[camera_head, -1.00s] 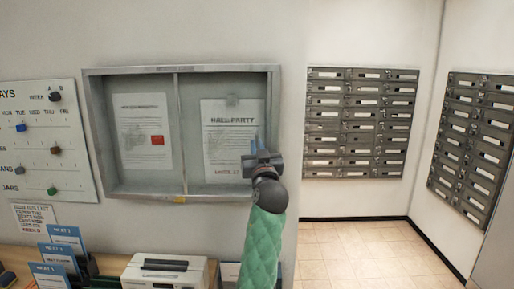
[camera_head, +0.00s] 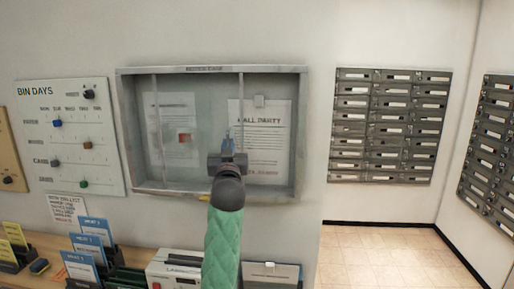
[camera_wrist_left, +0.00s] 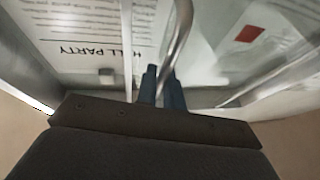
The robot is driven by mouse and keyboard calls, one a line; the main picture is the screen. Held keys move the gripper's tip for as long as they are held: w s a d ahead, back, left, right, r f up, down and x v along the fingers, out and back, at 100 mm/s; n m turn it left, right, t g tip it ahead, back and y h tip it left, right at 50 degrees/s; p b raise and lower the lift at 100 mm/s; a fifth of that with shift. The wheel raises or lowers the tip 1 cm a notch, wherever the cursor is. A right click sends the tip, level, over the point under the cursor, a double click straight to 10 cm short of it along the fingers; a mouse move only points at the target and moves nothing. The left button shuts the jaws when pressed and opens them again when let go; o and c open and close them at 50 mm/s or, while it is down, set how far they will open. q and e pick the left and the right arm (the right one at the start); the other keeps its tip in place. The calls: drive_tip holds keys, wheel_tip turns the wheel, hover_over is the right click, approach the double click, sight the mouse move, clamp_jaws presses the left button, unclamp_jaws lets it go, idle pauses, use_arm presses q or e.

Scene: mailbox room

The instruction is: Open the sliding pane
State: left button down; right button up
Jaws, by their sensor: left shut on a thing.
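A shallow grey notice cabinet (camera_head: 300,130) hangs on the wall. Its sliding pane (camera_head: 205,90) is clear glass with pale upright edges. It stands left of the middle, over most of the left notice and the left edge of the "Hall Party" poster (camera_head: 268,135). The right part of the cabinet front is uncovered. My left gripper (camera_head: 228,145) is at the pane's right edge, in front of the cabinet. It is shut on the curved metal handle (camera_wrist_left: 178,45), seen between its dark blue fingers (camera_wrist_left: 162,88) in the left wrist view. My right gripper is not in view.
A bin-days board (camera_head: 75,140) with sliders hangs to the left. Below, a counter (camera_head: 45,245) holds leaflet holders (camera_head: 92,240) and a pale box-shaped device (camera_head: 175,270). Mailboxes (camera_head: 390,125) are on the wall to the right, above open tiled floor.

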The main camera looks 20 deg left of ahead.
use_arm(q)
approach(199, 137)
drive_tip(key=x, duration=0.3)
drive_tip(key=d+x, duration=0.1)
drive_tip(key=x, duration=0.1)
drive_tip(key=shift+w+a+r, duration=0.15)
drive_tip(key=shift+w+r, duration=0.05)
drive_tip(key=shift+w, duration=0.2)
drive_tip(key=shift+s+a, duration=0.15)
drive_tip(key=shift+a, duration=0.35)
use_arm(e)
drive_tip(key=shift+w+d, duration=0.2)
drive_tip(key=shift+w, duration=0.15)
use_arm(q)
drive_tip(key=c, duration=1.5)
unclamp_jaws()
drive_tip(key=shift+c, duration=0.2)
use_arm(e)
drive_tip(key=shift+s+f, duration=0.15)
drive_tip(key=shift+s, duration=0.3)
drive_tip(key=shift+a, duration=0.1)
